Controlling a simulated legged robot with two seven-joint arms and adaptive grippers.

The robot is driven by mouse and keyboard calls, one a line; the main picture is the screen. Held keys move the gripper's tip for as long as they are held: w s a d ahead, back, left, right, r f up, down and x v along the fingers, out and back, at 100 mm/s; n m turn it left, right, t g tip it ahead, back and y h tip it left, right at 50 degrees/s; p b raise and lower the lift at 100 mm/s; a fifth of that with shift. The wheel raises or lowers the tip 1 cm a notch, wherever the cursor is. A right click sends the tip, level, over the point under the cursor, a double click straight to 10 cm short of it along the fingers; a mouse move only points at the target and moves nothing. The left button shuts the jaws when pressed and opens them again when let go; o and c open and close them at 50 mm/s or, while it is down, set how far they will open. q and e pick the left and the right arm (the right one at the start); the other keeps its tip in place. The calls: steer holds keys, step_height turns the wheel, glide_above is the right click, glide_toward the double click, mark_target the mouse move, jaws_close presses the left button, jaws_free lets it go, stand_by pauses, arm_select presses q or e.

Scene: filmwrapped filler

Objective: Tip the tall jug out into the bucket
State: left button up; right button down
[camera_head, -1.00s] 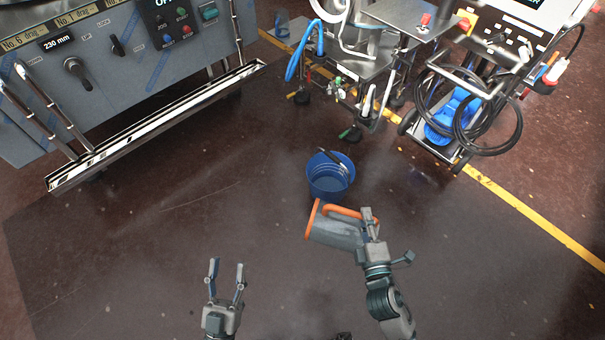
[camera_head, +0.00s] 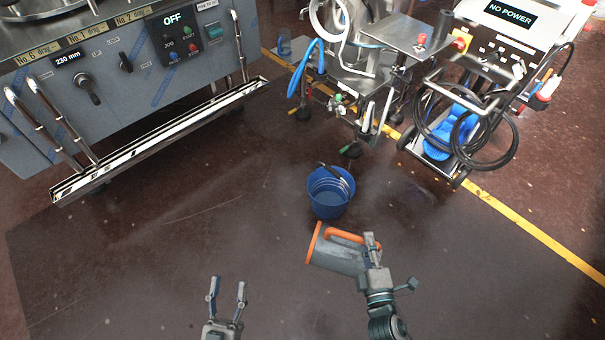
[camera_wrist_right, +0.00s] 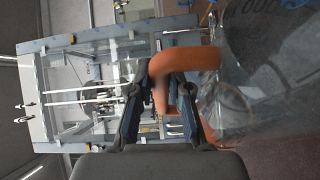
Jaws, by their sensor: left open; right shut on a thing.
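The tall jug (camera_head: 338,255) is grey and see-through with an orange rim and orange handle. It lies tilted on its side in the head view, its orange rim pointing left. My right gripper (camera_head: 371,245) is shut on its handle; the orange handle (camera_wrist_right: 183,66) shows between the fingers in the right wrist view. The blue bucket (camera_head: 328,200) stands on the floor beyond the jug, with a dark-gripped handle across its top. The jug's rim appears nearer to me than the bucket, not over its opening. My left gripper (camera_head: 227,295) is open and empty at the lower left.
A grey machine (camera_head: 110,80) with a low rail stands at the left. A wheeled stand (camera_head: 365,70) with a blue hose is behind the bucket. A cart (camera_head: 460,125) with black cable is at the right. The dark floor around the bucket is mostly clear.

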step_height(320, 180, up, 5)
steer(key=p, duration=0.5)
arm_select(q)
step_height(320, 180, up, 8)
steer(key=shift+s+f+t+h, duration=0.2)
steer(key=shift+t+h, duration=0.1)
steer(key=shift+t, duration=0.1)
arm_select(e)
steer(key=shift+f, duration=0.1)
arm_select(q)
steer(key=shift+f, duration=0.1)
